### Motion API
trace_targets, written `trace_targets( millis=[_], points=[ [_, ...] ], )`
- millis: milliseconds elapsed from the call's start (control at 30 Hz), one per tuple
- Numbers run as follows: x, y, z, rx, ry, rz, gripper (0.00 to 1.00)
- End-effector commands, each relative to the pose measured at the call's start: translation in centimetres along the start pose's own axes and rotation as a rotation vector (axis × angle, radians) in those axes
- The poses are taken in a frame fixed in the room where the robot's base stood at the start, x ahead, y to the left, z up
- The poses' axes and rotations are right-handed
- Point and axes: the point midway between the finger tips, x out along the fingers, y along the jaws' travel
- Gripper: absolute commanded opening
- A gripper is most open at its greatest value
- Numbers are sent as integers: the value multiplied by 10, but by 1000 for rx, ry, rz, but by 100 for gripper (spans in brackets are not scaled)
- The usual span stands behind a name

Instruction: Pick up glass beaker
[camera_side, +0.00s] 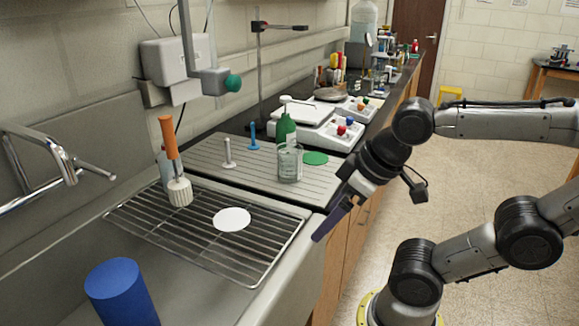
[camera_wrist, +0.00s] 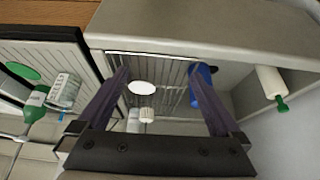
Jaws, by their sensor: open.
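The glass beaker (camera_side: 290,163) is clear and stands upright on the grey ridged drainboard beside the sink, in front of a green bottle (camera_side: 285,127). In the wrist view the beaker (camera_wrist: 65,91) is at the left, outside the space between my fingers, with the green bottle (camera_wrist: 36,101) next to it. My gripper (camera_side: 329,226) is in the air at the counter's front edge, to the right of and nearer than the beaker, apart from it. In the wrist view my gripper (camera_wrist: 160,88) has its two purple fingers spread wide, with nothing held between them.
A wire rack (camera_side: 215,258) with a white disc (camera_side: 232,219) lies over the sink. A brush with an orange handle (camera_side: 170,140), a blue cylinder (camera_side: 122,293) and small pegs (camera_side: 228,153) stand nearby. A green disc (camera_side: 315,158) lies right of the beaker. Balances (camera_side: 328,130) stand behind.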

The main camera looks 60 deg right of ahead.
Motion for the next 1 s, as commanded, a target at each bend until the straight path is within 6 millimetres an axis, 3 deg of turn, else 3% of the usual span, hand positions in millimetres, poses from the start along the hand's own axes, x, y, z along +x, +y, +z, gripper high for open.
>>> trace_targets(
  millis=[167,367,533,633,767,867,1000],
  points=[
    [-1,-4,-19,-39,86,-17,100],
    [-20,-24,-104,3,431,-115,100],
    [-33,-14,-178,148,693,-118,100],
    [-33,9,-211,265,808,-61,100],
    [-23,52,-236,432,902,79,100],
    [-7,90,-239,559,926,233,100],
    [24,141,-217,716,881,508,100]
  ],
)
